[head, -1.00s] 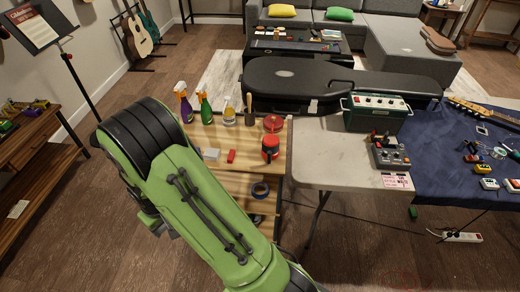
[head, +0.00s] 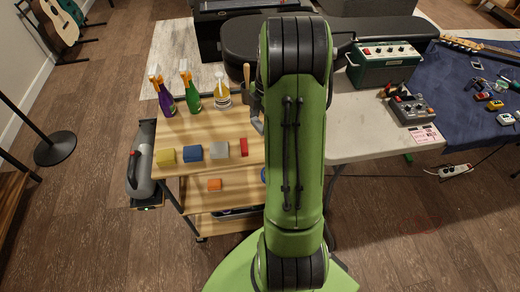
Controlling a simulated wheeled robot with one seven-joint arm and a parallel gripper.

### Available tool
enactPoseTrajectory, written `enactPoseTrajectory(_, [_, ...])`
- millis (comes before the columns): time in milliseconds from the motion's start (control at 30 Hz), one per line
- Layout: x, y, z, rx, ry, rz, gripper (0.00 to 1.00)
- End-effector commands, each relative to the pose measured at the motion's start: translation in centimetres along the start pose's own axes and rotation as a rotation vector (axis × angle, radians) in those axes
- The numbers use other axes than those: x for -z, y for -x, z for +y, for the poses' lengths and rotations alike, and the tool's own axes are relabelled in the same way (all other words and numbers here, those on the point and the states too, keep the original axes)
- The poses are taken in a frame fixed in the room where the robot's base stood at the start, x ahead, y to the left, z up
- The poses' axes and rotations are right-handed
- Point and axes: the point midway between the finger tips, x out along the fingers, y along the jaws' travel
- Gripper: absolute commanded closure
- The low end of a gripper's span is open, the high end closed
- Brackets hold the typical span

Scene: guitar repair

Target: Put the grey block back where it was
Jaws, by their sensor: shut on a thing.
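The grey block (head: 219,152) sits on the wooden cart top (head: 200,128), in a row between a blue block (head: 192,153) and a red block (head: 244,147). It looks upright, with nothing touching it. My green arm stands just to its right and covers the right part of the cart.
A yellow block (head: 165,156) stands left of the blue one. Behind are a purple bottle (head: 164,98), a green bottle (head: 191,94), a clear spray bottle (head: 221,88) and a wooden handle (head: 247,75). An orange block (head: 214,185) lies on the lower shelf.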

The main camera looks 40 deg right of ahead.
Motion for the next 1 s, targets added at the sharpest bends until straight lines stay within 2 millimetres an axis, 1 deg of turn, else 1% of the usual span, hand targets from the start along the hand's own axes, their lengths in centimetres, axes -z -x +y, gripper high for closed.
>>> enactPoseTrajectory(33, [-0.1, -1.4, -0.1, 0.005, 0.007, 0.004, 0.59])
enactPoseTrajectory(100, [-0.4, -3.0, -0.1, 0.006, 0.005, 0.004, 0.59])
enactPoseTrajectory(267, [-0.7, -5.1, -0.1, 0.004, 0.006, 0.003, 0.59])
enactPoseTrajectory(367, [-0.9, -7.0, -0.1, 0.005, 0.004, 0.003, 0.59])
enactPoseTrajectory(433, [-1.2, -8.6, -0.2, 0.006, 0.003, 0.003, 0.59])
enactPoseTrajectory(500, [-1.4, -9.5, -0.1, 0.004, 0.004, 0.002, 0.59])
enactPoseTrajectory(700, [-1.3, -9.3, -0.1, 0.001, 0.004, 0.001, 0.59])
enactPoseTrajectory(833, [-1.4, -9.8, -0.1, 0.002, 0.004, 0.001, 0.59])
enactPoseTrajectory(867, [-1.4, -9.7, -0.1, 0.002, 0.003, 0.001, 0.31])
enactPoseTrajectory(1000, [-1.4, -9.6, -0.1, 0.002, 0.003, 0.001, 0.1])
